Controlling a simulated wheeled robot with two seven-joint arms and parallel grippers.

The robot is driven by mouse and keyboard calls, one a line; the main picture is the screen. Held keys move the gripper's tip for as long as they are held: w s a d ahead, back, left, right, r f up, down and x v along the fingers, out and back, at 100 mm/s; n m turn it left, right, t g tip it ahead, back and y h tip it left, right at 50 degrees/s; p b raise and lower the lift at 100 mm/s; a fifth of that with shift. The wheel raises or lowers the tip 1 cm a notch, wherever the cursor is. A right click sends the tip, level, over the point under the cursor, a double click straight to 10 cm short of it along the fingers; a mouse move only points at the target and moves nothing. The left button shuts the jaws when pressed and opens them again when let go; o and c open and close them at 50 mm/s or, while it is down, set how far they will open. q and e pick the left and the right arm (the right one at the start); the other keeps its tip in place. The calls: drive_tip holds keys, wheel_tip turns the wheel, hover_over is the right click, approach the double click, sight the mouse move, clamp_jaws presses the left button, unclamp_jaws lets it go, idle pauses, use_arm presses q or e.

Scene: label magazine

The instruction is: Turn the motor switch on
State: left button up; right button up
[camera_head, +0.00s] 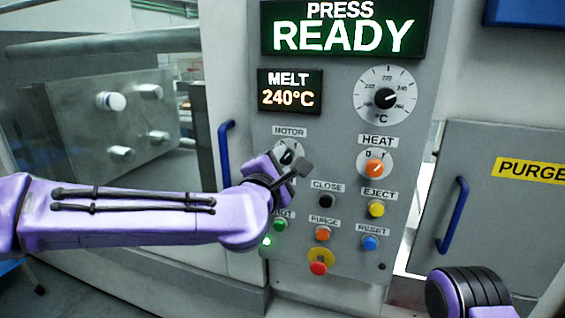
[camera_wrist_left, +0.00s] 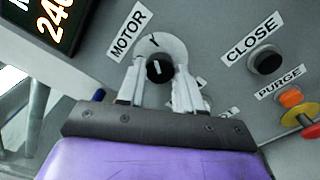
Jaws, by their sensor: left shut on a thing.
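The motor switch (camera_head: 287,157) is a dark round knob on a pale dial under the MOTOR label, on the grey control panel. In the left wrist view the knob (camera_wrist_left: 160,68) carries a white pointer line, which runs roughly up and down the picture. A short dark mark shows on the dial above it. My left gripper (camera_wrist_left: 159,88) is shut on the motor switch, with one pale finger on each side of the knob. In the head view my gripper and wrist partly cover the switch. My right gripper is not in view.
The orange HEAT switch (camera_head: 375,168) sits to the right. Below are the black CLOSE button (camera_head: 327,200), yellow EJECT button (camera_head: 376,208), and a red button (camera_head: 318,268) on a yellow base. Blue handles (camera_head: 225,152) flank the panel. The display (camera_head: 345,28) reads PRESS READY.

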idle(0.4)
use_arm(q)
drive_tip(key=o, duration=1)
drive_tip(key=shift+o, duration=0.2)
drive_tip(key=b+v, duration=0.3)
drive_tip(key=v, duration=0.7)
drive_tip(key=shift+s, duration=0.3)
drive_tip(key=shift+a, duration=0.1)
